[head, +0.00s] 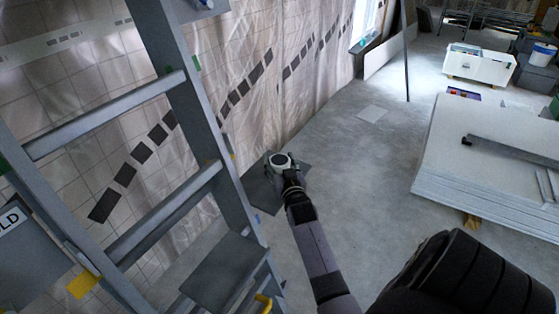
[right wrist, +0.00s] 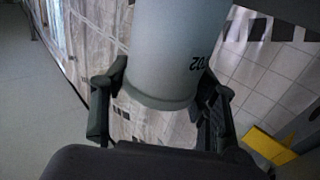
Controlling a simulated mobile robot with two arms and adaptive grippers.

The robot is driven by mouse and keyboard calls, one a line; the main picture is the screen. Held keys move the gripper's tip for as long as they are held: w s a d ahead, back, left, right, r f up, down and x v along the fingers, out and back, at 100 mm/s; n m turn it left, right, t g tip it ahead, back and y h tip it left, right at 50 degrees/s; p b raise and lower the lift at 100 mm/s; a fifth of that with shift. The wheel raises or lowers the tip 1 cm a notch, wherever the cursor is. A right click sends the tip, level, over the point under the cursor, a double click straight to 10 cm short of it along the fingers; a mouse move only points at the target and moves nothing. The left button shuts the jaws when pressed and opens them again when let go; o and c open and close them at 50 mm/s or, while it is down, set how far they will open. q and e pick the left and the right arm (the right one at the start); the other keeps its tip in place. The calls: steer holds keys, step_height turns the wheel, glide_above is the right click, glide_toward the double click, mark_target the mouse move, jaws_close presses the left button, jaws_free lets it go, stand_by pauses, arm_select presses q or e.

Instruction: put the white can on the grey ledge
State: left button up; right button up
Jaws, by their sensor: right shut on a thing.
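The white can (head: 281,160) is held in my right gripper (head: 287,173), seen from above in the head view. In the right wrist view, the pale can (right wrist: 168,50) with dark print sits between the two fingers of the right gripper (right wrist: 160,100). Its upper part is cut off by the picture's edge. A dark grey flat plate (head: 262,196), which looks like the grey ledge, shows around and below the can in the head view. The can and gripper hide part of it. I cannot tell the gap between can and plate. My left gripper is not in view.
A grey stepladder (head: 205,110) stands close on the left, with a grey step (head: 222,270) near the plate. A sheeted tiled wall (head: 265,95) runs behind. White panels (head: 480,185) are stacked at right. The concrete floor between is mostly clear.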

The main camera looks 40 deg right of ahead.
steer(key=o, duration=1.4)
steer(key=shift+c, duration=0.2)
steer(key=shift+r, duration=0.15)
steer(key=shift+s+a, duration=0.15)
steer(key=shift+s, duration=0.15)
steer(key=v, duration=1.1)
steer(key=shift+s, duration=0.2)
